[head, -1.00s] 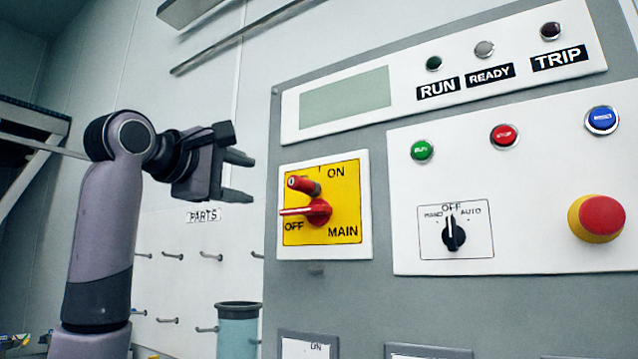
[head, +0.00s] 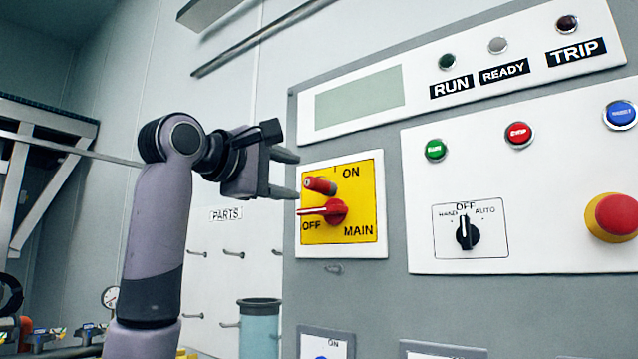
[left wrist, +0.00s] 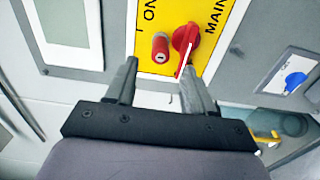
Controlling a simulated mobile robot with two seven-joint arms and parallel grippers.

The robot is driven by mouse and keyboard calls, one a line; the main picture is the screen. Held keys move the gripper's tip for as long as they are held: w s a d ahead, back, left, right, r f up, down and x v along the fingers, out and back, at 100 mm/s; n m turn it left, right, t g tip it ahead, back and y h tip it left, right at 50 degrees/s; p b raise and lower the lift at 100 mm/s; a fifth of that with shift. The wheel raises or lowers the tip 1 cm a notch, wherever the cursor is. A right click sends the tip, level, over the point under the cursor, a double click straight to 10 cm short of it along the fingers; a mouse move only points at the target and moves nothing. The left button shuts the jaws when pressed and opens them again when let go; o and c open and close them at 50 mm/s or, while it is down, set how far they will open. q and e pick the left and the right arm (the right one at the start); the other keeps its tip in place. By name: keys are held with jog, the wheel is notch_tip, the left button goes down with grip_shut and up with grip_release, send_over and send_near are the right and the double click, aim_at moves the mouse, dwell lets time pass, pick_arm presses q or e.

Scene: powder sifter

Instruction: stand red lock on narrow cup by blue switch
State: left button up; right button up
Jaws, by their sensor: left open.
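The red lock (head: 320,186) sits on the yellow main switch plate (head: 371,205), just above the red rotary handle (head: 334,211). It also shows in the left wrist view (left wrist: 160,47), with the handle (left wrist: 184,38) to its right. My left gripper (head: 297,174) is open and empty, its fingertips close to the left of the lock in the head view. In the left wrist view the lock lies ahead, between the open fingers (left wrist: 160,72). A blue switch (left wrist: 295,82) shows on a pale plate at the right there. I cannot make out a narrow cup. My right gripper is not in view.
The grey cabinet front (head: 390,300) carries a white button panel (head: 550,240) at right.

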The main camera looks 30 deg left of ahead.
aim_at(307, 183)
pick_arm(q)
jog(key=w, duration=0.2)
jog(key=w+p, duration=0.1)
jog(key=w, duration=0.3)
jog(key=shift+w+d, duration=0.3)
jog(key=shift+w, duration=0.5)
dwell(0.5)
grip_shut()
jog(key=shift+s+f, duration=0.1)
